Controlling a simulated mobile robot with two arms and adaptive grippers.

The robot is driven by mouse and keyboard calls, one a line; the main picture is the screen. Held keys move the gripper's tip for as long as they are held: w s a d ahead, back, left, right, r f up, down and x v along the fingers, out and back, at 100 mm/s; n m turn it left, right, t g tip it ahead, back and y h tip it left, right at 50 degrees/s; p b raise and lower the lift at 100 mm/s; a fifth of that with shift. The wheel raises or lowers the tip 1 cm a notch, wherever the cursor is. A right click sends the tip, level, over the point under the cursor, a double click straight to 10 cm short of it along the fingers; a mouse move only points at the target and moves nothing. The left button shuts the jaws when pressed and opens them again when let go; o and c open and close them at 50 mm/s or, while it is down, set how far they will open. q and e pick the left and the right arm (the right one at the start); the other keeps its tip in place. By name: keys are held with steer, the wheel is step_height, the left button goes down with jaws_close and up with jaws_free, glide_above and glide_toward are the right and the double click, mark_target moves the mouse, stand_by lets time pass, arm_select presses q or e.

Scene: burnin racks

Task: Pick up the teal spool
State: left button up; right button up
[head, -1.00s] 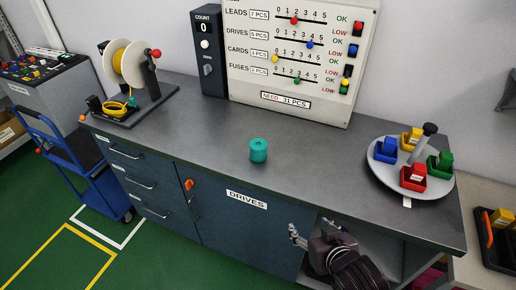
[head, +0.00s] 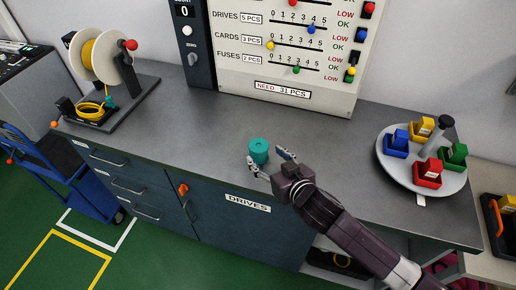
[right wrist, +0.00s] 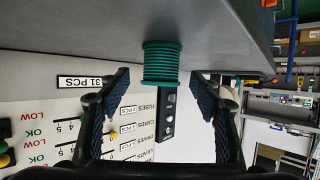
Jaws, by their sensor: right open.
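The teal spool (head: 258,151) stands upright on the grey bench top, near its front edge. It also shows in the right wrist view (right wrist: 161,62), upside down and centred between the fingers. My right gripper (head: 270,163) is open at the near side of the spool, its two fingertips spread left and right of it. In the right wrist view, the open fingers (right wrist: 163,97) have clear gaps to the spool on both sides. Nothing is held. My left gripper is not in view.
A round tray (head: 387,166) with coloured bins stands at the right. A wire reel stand (head: 123,101) is at the left. A count board (head: 286,100) stands behind. The bench top (head: 190,130) around the spool is clear.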

mark_target(263, 154)
steer(key=shift+p+x, duration=0.35)
steer(key=shift+x, duration=0.55)
steer(key=x, duration=0.4)
steer(key=shift+a+p, duration=0.1)
steer(key=shift+p, duration=0.3)
steer(key=shift+s, duration=0.1)
steer(key=c, duration=0.4)
steer(key=shift+c, duration=1.2)
steer(key=c, duration=0.5)
steer(key=shift+c, duration=1.2)
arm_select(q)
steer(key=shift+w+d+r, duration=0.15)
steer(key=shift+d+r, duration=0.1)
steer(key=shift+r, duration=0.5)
